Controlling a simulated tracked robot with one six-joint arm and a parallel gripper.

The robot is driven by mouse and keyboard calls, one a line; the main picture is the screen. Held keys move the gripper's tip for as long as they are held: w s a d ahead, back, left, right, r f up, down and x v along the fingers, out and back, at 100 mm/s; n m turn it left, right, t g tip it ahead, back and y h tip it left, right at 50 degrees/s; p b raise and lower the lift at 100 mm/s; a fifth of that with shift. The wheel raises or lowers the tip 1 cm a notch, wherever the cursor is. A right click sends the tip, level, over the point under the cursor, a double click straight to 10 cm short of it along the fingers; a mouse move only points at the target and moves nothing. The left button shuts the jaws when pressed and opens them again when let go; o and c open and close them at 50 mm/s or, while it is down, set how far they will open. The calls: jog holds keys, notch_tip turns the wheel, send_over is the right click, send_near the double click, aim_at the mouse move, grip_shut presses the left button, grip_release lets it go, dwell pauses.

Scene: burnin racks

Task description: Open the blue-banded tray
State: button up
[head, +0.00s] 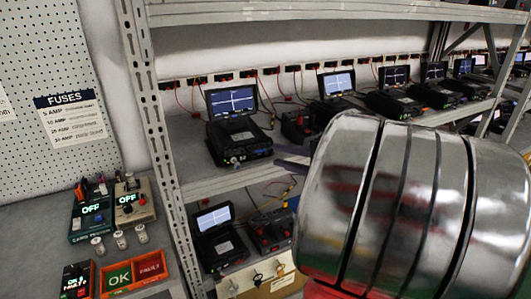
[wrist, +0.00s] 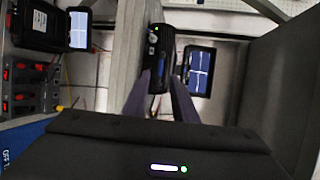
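I cannot make out a blue-banded tray for certain in either view. A pale front with several small knobs or keys (head: 262,279) shows low on the rack in the head view, partly cut off, and I see no clear blue band on it. A blue surface (wrist: 28,150) with white lettering lies at the lower left of the wrist view. My gripper (wrist: 161,80) has two grey-purple fingers apart with nothing held between them; a black device shows beyond the tips. In the head view the fingers (head: 293,162) show beside my large metal arm link, which hides much of the rack's lower right.
Black devices with lit screens (head: 232,125) stand along the rack shelf. A perforated upright (head: 150,110) rises left of them. Thin cables hang behind the devices.

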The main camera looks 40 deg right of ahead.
aim_at(266, 152)
jog(key=shift+x, duration=3.2)
jog(key=shift+c, duration=0.3)
grip_shut()
jog(key=shift+f, duration=0.1)
